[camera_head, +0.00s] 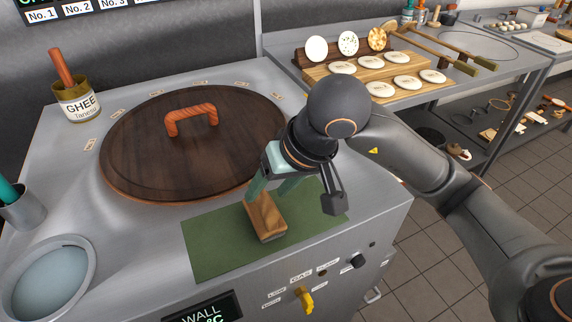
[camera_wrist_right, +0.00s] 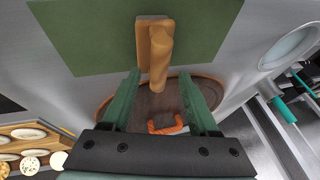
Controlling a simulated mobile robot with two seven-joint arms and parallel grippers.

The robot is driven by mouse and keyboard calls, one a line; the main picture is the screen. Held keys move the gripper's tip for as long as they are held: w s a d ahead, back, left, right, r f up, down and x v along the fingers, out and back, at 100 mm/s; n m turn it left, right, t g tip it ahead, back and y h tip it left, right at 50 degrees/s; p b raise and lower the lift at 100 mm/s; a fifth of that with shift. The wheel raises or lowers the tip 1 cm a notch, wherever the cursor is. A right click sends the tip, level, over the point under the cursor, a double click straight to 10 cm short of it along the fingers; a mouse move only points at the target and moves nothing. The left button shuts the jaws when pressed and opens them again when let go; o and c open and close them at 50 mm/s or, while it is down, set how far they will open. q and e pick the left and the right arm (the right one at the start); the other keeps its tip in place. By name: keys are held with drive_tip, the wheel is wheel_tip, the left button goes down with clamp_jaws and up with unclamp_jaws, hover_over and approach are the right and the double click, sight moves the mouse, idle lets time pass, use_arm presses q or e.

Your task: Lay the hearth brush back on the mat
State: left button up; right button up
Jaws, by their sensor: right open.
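The hearth brush (camera_head: 268,222) is a wooden block with a light wooden handle. It rests on the green mat (camera_head: 215,245), right of the mat's middle, and its bristles are not visible. In the right wrist view the brush (camera_wrist_right: 155,45) lies over the mat (camera_wrist_right: 90,40), its handle pointing toward the gripper. My right gripper (camera_head: 272,192) is open above the mat's back edge. In the right wrist view its green fingers (camera_wrist_right: 161,82) stand apart on either side of the handle end, with gaps visible. My left gripper is not in view.
A round wooden lid (camera_head: 150,150) with an orange handle lies behind the mat. A ghee pot (camera_head: 78,105) stands back left, and a steel bowl (camera_head: 45,280) is at front left. A yellow gas knob (camera_head: 304,300) is on the front panel. Breads lie on a board (camera_head: 360,75) at right.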

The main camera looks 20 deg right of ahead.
drive_tip(key=v, duration=1)
drive_tip(key=shift+r+p, duration=0.2)
drive_tip(key=shift+p, duration=0.1)
